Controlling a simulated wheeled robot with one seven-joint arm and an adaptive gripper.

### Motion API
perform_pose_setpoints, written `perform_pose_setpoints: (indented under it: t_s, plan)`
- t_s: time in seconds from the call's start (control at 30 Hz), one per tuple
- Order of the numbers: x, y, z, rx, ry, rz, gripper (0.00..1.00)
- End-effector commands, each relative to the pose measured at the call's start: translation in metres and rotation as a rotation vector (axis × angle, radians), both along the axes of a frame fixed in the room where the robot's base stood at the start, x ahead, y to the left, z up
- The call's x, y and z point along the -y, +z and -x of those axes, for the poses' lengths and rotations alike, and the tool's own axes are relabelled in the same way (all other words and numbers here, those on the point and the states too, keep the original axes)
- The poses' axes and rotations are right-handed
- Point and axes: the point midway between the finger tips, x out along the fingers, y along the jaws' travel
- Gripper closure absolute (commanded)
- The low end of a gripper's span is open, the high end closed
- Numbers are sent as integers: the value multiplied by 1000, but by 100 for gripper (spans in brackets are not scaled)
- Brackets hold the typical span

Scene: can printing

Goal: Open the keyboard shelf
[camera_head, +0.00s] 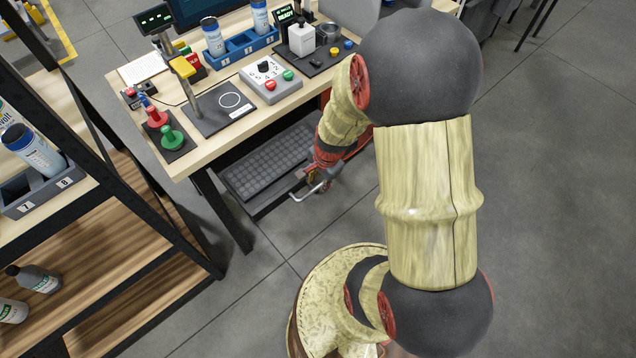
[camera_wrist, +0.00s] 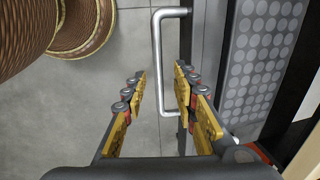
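The keyboard shelf (camera_head: 252,208) is a dark tray with a grey keyboard (camera_head: 270,163), below the front edge of the workbench. A silver U-shaped handle (camera_head: 311,191) is at its front. In the wrist view the handle (camera_wrist: 158,55) runs up and down the picture, beside the shelf's front and the dotted keyboard (camera_wrist: 255,60). My gripper (camera_wrist: 160,76) is open, its yellow-padded fingers apart on either side of the handle bar. I cannot tell whether a finger touches the bar. In the head view my gripper (camera_head: 322,180) is at the handle's end, partly hidden.
The workbench (camera_head: 205,150) carries a button box (camera_head: 270,80), red and green stamps (camera_head: 172,138), a blue can holder (camera_head: 240,46) and a black pad. A wooden rack (camera_head: 115,215) with cans stands at left. Bare grey floor (camera_head: 320,222) lies before the shelf.

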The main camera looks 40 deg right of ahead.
Motion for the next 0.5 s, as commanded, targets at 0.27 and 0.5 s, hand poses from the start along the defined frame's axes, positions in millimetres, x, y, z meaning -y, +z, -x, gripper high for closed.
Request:
perform_pose_setpoints:
  t_s: [0.27,0.5]
  plan:
    - [1,58,10,4,-1,3,71]
    - [1,89,17,1,0,2,71]
